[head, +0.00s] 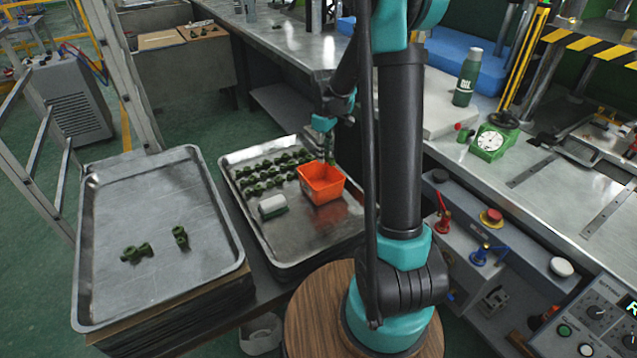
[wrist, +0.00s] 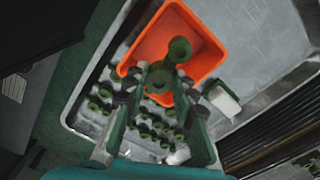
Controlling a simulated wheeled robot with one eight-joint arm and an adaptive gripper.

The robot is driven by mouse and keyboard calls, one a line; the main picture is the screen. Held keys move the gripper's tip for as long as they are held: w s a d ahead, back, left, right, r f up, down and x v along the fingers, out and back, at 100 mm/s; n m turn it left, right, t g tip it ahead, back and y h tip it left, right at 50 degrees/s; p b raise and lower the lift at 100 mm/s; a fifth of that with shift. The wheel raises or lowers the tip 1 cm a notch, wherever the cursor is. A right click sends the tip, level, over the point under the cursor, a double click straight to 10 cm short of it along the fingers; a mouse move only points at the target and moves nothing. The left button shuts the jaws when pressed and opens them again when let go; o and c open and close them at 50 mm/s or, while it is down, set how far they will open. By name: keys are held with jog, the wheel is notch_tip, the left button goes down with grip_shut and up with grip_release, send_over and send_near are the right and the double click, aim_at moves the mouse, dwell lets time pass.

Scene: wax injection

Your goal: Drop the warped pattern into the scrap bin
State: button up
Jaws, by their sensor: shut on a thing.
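The warped pattern (wrist: 179,50) is a dark green wax piece with round flanged ends. My gripper (wrist: 163,82) is shut on it and holds it over the orange scrap bin (wrist: 150,42) in the wrist view. In the head view the orange bin (head: 322,190) stands on the right metal tray (head: 310,240), and my gripper (head: 325,138) is above its back part. The pattern is small and mostly hidden there, and its height above the bin floor is hard to tell. The visible bin floor looks empty.
Several green patterns (head: 262,178) stand in rows on the right tray beside the bin. A white roll-like object (head: 272,206) lies near the bin. The left tray (head: 160,200) holds a few green pieces (head: 137,253). The workbench (head: 560,190) is at the right.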

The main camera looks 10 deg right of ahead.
jog(key=shift+f, duration=1.75)
jog(key=o, duration=1)
jog(key=shift+o, duration=0.2)
notch_tip(320, 180, up, 12)
jog(key=shift+s, duration=0.1)
